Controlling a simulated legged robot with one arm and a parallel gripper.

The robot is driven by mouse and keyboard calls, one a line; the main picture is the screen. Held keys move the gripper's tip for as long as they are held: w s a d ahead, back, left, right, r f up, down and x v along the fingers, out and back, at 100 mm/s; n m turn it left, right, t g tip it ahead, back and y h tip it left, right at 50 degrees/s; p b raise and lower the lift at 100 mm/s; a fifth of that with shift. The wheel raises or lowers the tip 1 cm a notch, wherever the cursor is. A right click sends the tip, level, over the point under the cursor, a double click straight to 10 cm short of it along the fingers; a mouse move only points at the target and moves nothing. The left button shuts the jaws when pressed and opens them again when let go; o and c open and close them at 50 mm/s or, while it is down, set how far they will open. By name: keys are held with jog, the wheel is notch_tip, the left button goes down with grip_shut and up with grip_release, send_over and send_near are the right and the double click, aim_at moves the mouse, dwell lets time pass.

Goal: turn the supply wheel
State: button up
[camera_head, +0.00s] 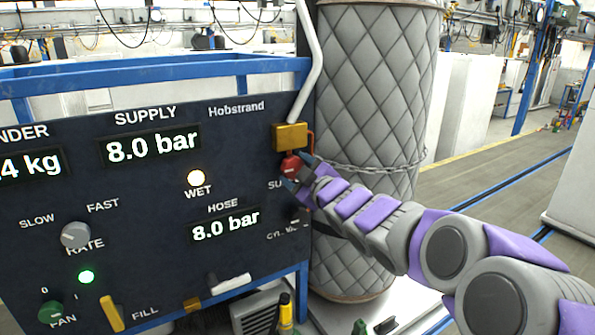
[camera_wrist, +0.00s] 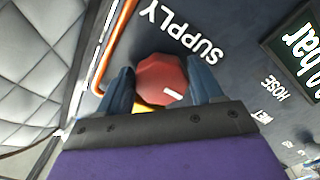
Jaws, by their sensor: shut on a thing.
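The supply wheel (camera_head: 291,165) is a small red knob on the right edge of the dark panel, below a brass block (camera_head: 290,137). In the wrist view the red wheel (camera_wrist: 162,80) shows as a faceted knob with a white mark, beside the word SUPPLY. My gripper (camera_head: 297,172) is at the wheel, reaching in from the right. In the wrist view its two blue fingers (camera_wrist: 162,88) stand on either side of the wheel, shut on it. The supply display (camera_head: 152,146) reads 8.0 bar. The hose display (camera_head: 225,225) also reads 8.0 bar.
The panel (camera_head: 140,205) also carries a lit WET lamp (camera_head: 196,177), a grey rate knob (camera_head: 75,235), a green fan knob (camera_head: 50,311) and a yellow fill lever (camera_head: 111,313). A quilted grey tank (camera_head: 375,95) with a chain stands close behind my arm.

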jog(key=shift+m+p, duration=0.4)
jog(key=shift+p, duration=0.15)
jog(key=shift+c, duration=0.4)
jog(key=m+p, duration=0.3)
jog(key=p, duration=0.1)
jog(key=shift+s+r, duration=0.1)
jog(key=shift+r, duration=0.05)
jog(key=m+p, duration=0.5)
jog(key=shift+a+p, duration=0.15)
jog(key=shift+p, duration=0.25)
jog(key=m+p, duration=0.2)
jog(key=m, duration=0.2)
jog(key=shift+s+m, duration=0.15)
jog(key=shift+m, duration=0.25)
jog(key=shift+a+m, duration=0.1)
jog(key=shift+m, duration=1.9)
